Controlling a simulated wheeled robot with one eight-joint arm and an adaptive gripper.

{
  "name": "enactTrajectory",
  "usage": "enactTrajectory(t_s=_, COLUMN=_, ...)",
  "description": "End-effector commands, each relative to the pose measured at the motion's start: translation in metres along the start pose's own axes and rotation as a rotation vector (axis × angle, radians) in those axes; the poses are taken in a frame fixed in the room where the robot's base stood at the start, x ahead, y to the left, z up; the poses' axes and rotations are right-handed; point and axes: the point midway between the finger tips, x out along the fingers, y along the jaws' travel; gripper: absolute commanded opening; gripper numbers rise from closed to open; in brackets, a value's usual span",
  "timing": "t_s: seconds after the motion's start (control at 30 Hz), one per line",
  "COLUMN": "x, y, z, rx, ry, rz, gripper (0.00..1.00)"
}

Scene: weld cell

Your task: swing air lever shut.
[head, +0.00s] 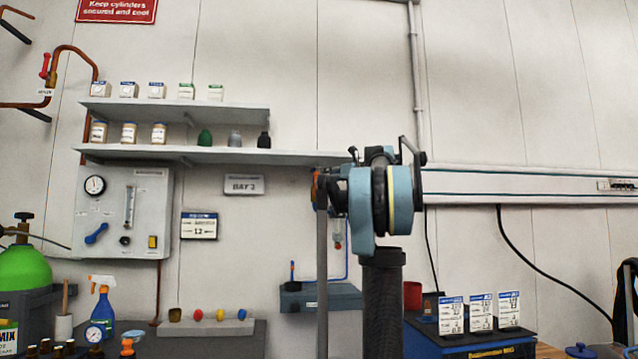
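The label text on the levers is too small to read, so I cannot tell for certain which is the air lever. A blue lever (97,234) sits on the grey wall panel at left, tilted with its upper end to the right. A red-handled lever (44,66) is on the copper pipe at the upper left, standing roughly upright. My arm stands in the middle of the view, well right of both levers and touching neither. Dark linkage pieces at its top seem to be part of my gripper (384,152). Its fingertips cannot be made out, and nothing held is visible.
The grey panel (150,192) also carries a gauge and a flow tube. Two shelves (235,155) with small boxes and bottles hang beside and above it. A green cylinder (25,268) and blue spray bottle (102,305) stand below. Cards stand on a blue machine (500,345) at right.

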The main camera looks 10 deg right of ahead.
Motion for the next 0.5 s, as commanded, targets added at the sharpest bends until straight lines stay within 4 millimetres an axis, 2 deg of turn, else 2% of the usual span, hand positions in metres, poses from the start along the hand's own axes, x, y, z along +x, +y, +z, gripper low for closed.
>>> enactTrajectory(t_s=0.23, x=0.043, y=0.001, z=0.000, rx=0.000, ry=0.000, rz=0.003, gripper=0.34)
enactTrajectory(t_s=0.5, x=0.070, y=0.001, z=0.000, rx=0.000, ry=0.000, rz=0.002, gripper=0.34)
